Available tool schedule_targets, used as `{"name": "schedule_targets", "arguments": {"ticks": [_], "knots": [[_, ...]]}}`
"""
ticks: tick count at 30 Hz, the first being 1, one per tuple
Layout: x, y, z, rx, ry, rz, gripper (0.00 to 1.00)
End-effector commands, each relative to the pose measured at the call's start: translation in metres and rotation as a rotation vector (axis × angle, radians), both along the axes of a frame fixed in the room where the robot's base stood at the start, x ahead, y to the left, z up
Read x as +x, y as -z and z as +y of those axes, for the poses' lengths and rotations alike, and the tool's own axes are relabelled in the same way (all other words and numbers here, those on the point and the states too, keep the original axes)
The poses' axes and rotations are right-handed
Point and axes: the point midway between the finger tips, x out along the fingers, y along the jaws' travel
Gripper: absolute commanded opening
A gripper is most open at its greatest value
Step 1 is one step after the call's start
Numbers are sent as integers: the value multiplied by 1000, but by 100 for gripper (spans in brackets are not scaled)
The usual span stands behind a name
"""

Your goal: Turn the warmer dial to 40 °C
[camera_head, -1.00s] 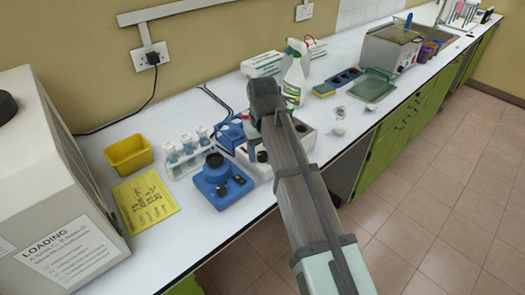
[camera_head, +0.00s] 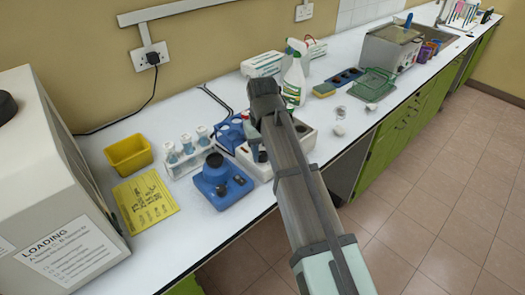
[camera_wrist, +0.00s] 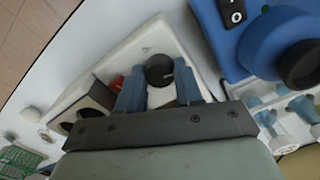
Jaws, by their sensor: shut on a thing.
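The warmer is a white block with dark wells; its bare white top shows in the wrist view (camera_wrist: 128,52), and it is partly hidden behind my arm in the head view (camera_head: 304,130). Its black round dial (camera_wrist: 160,70) has a pale pointer line. My gripper (camera_wrist: 160,82) is shut on the dial, with one blue finger on each side of it. I cannot read a temperature scale or tell the dial's setting. In the head view my gripper (camera_head: 258,154) is at the warmer's near end, and my arm hides most of the contact.
A blue device with a black top (camera_head: 220,178) stands close to the left of the warmer. A tube rack (camera_head: 190,152), yellow tray (camera_head: 128,153) and yellow sheet (camera_head: 146,200) lie further left. A spray bottle (camera_head: 294,75) stands behind. The bench's front edge is close.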

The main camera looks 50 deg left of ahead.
Motion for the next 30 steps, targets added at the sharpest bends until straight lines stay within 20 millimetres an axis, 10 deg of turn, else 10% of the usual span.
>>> {"name": "schedule_targets", "arguments": {"ticks": [30], "knots": [[0,0,0,0,738,0,5]]}}
